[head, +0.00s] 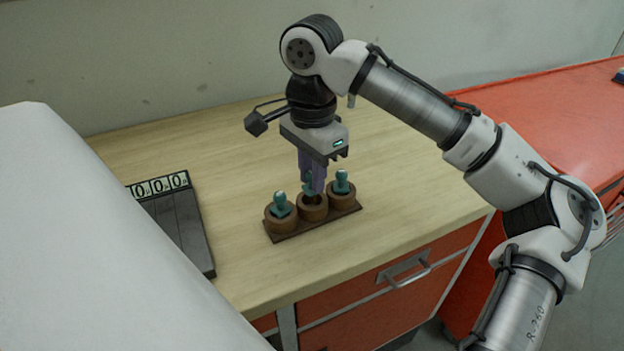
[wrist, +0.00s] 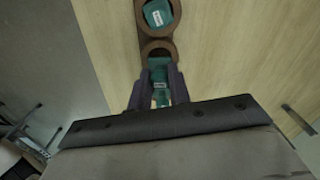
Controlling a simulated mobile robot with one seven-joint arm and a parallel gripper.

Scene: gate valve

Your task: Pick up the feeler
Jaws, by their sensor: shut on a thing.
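Three teal-handled pieces stand at a row of round wooden cups on a dark board (head: 290,234). They look alike and their labels are too small to read, so I cannot tell by marking which is the feeler. My gripper (head: 312,189) points down over the middle cup (head: 313,211), its purple fingers shut on the middle teal piece (head: 309,181). In the wrist view, this teal piece (wrist: 160,86) with a small label sits between the fingers of my gripper (wrist: 160,82). I cannot tell whether its lower end is still inside the cup.
The left teal piece (head: 280,203) and right teal piece (head: 342,184) stand close on either side in their cups. A dark box with number dials (head: 172,220) lies at the left. A drawer handle (head: 405,270) is below the front edge. The wooden top behind is clear.

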